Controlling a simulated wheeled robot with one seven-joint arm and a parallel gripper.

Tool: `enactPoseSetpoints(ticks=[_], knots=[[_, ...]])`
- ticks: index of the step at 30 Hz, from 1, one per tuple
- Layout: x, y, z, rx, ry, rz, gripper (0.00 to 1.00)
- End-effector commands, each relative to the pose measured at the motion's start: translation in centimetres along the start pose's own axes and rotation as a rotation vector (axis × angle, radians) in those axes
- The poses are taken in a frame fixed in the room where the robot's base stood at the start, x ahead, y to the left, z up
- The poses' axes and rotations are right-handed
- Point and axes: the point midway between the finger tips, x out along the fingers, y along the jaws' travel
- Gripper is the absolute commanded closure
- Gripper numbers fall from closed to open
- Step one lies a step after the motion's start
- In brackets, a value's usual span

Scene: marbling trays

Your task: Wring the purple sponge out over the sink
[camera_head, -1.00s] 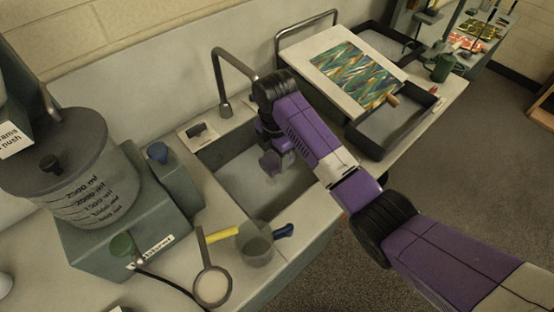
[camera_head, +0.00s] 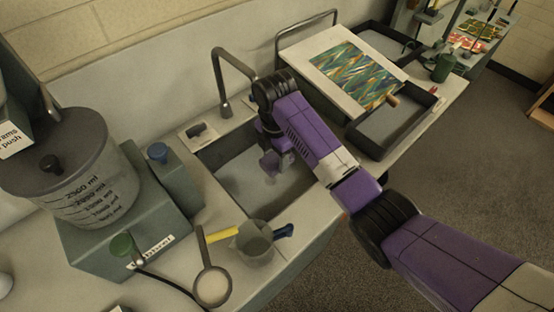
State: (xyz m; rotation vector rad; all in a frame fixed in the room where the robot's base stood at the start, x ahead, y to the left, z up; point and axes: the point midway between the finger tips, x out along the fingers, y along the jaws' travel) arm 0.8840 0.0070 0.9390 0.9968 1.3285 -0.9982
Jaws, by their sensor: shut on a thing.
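My gripper (camera_head: 276,148) points down over the sink (camera_head: 232,176), inside its rim and in front of the tap. It is shut on the purple sponge (camera_head: 270,164), a small, dull purple piece that shows below the fingers. The gripper and arm hide most of the sponge. I cannot tell whether water drips from it. The visible sink floor is grey and bare.
The tap (camera_head: 226,80) rises behind the sink. A lidded tank (camera_head: 85,195) stands at left. A board with a marbled sheet (camera_head: 352,73) and dark trays (camera_head: 393,120) are at right.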

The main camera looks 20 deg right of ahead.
Motion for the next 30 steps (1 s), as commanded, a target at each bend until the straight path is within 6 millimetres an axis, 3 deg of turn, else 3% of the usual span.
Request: enactPoseSetpoints(ticks=[8,24,30], knots=[[-0.2,0.0,0.0,0.0,0.0,0.0,0.62],[-4.4,0.1,0.0,0.0,0.0,0.002,0.62],[-5.0,0.0,0.0,0.0,0.0,-0.001,0.62]])
